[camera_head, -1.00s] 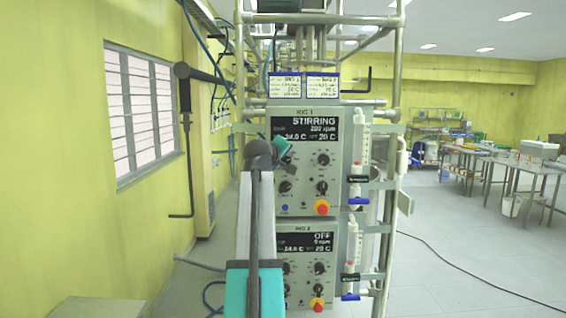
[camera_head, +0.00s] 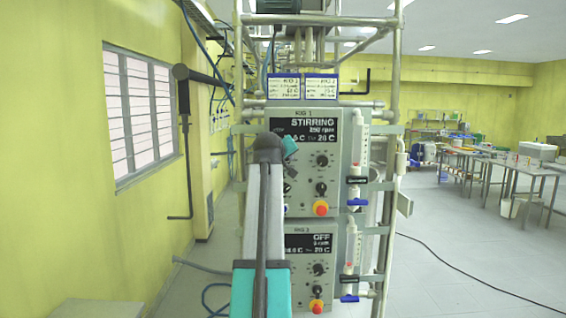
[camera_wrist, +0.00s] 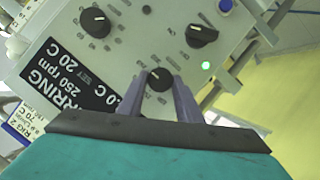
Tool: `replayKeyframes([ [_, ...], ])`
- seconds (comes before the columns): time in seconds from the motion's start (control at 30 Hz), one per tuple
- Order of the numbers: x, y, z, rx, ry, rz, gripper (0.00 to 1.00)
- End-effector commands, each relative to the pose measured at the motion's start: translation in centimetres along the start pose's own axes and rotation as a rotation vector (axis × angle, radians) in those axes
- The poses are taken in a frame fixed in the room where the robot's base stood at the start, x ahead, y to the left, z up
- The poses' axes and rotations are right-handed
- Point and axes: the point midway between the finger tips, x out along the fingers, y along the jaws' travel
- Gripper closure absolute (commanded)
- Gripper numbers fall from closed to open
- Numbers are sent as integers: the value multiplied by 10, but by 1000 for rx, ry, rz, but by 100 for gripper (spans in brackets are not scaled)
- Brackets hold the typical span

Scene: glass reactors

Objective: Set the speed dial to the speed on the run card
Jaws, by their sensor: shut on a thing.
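My gripper (camera_wrist: 167,92) is shut on a black dial knob (camera_wrist: 158,78) on the upper panel, marked RIG 1, taken to be the speed dial. In the head view my wrist hides that knob and the fingertips.
Other black knobs (camera_wrist: 95,22) (camera_wrist: 202,35) sit close to my fingers. A red button (camera_head: 320,208) is at the panel's lower right. The RIG 2 panel (camera_head: 312,265) below reads OFF. Valves with blue handles (camera_head: 357,202) stand at the right. A yellow wall lies left.

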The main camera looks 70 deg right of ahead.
Motion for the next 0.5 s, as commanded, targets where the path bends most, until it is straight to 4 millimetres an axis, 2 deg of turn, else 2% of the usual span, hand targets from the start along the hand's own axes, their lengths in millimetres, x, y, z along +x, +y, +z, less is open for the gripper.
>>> replayKeyframes([
  [0.03, 0, 4, -2, -2, 5, 9, 65],
  [0.13, 0, 4, -2, -2, 4, 7, 50],
  [0.5, -1, 1, -1, -2, 3, 3, 50],
])
